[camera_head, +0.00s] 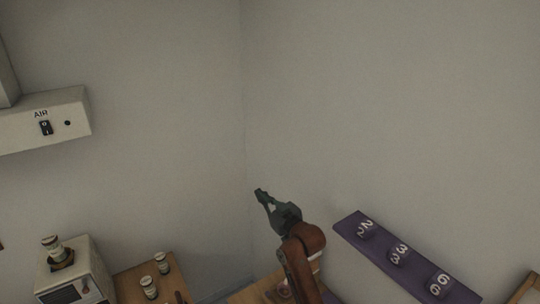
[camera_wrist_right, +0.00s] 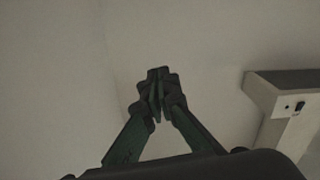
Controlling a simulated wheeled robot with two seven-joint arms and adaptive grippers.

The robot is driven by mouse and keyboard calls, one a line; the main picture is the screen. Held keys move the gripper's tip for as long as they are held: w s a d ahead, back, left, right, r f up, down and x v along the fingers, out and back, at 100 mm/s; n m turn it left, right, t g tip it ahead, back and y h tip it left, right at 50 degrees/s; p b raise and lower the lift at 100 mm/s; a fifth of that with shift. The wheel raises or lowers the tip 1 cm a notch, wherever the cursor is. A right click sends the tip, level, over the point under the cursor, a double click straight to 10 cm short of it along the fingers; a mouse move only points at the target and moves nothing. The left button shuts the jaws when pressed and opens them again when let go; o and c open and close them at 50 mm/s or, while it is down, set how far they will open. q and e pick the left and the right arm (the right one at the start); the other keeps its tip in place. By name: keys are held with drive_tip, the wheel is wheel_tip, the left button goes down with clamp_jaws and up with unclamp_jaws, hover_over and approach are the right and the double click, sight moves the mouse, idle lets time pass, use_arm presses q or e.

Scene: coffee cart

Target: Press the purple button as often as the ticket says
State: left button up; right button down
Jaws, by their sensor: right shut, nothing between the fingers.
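My right gripper (camera_head: 261,196) is raised in front of the bare wall corner, its fingers shut and empty. In the right wrist view its fingertips (camera_wrist_right: 158,95) meet with only wall behind them. It is left of a purple board (camera_head: 349,224) and apart from it. The board carries round purple pieces with white numbers 2 (camera_head: 367,232), 3 (camera_head: 398,256) and 6 (camera_head: 439,286). I cannot tell whether any of them is a button. No ticket can be made out in either view. My left gripper is not in view.
A pale wall box marked AIR (camera_head: 75,122), with a black switch (camera_head: 45,128), is at the left; it also shows in the wrist view (camera_wrist_right: 262,92). Below stand a white machine (camera_head: 85,268) and small labelled jars (camera_head: 149,287) on a wooden surface (camera_head: 129,285). The air around the gripper is free.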

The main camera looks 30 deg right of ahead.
use_arm(q)
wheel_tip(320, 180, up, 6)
drive_tip(key=p, duration=0.5)
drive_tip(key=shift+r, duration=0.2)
use_arm(e)
drive_tip(key=s+d+f+g+h, duration=0.3)
drive_tip(key=s+d+f+g, duration=0.1)
drive_tip(key=s+f, duration=0.4)
drive_tip(key=s+d+f+m+g+h, duration=0.1)
drive_tip(key=s+d+f+g+h, duration=0.2)
drive_tip(key=s+f, duration=0.6)
drive_tip(key=d+g, duration=0.2)
drive_tip(key=g, duration=0.1)
drive_tip(key=shift+d+h, duration=0.15)
drive_tip(key=shift+h, duration=0.25)
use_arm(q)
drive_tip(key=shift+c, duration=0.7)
